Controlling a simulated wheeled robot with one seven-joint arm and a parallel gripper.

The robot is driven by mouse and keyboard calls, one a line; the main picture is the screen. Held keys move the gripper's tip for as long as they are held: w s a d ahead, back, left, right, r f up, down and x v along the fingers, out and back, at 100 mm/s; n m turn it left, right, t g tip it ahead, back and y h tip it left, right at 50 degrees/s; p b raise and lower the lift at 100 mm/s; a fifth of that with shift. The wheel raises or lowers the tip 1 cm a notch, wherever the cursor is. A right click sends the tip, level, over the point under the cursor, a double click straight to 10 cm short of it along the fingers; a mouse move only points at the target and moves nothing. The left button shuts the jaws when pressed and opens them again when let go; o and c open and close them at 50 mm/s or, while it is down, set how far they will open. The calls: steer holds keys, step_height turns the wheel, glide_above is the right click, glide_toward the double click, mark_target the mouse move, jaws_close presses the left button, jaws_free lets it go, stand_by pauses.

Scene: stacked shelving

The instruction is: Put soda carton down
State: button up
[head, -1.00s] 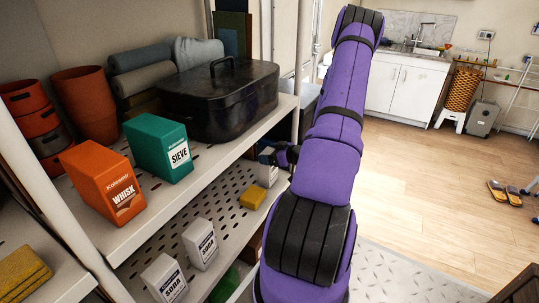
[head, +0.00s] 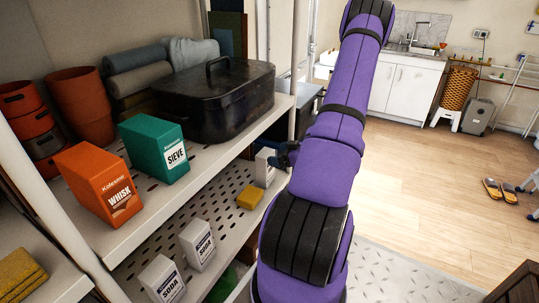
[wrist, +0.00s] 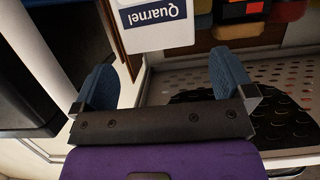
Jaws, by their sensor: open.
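A white soda carton (head: 264,167) stands upright on the perforated lower shelf, towards its far end. In the wrist view the carton (wrist: 158,32) shows upside down with a "Quarnel" label, beyond the fingertips and clear of them. My gripper (head: 283,154) is just to the right of the carton in the head view, partly hidden by my purple arm. In the wrist view the blue fingers of my gripper (wrist: 163,74) are wide apart with nothing between them. Two similar soda cartons, a nearer one (head: 162,279) and a farther one (head: 198,244), stand at the near end of the lower shelf.
A yellow sponge-like block (head: 250,197) lies on the lower shelf near the carton. The upper shelf holds an orange whisk box (head: 98,185), a green sieve box (head: 153,148) and a black roasting pan (head: 215,97). A shelf post stands behind my gripper. Open floor lies to the right.

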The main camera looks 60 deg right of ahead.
steer(key=v, duration=0.6)
stand_by(0.6)
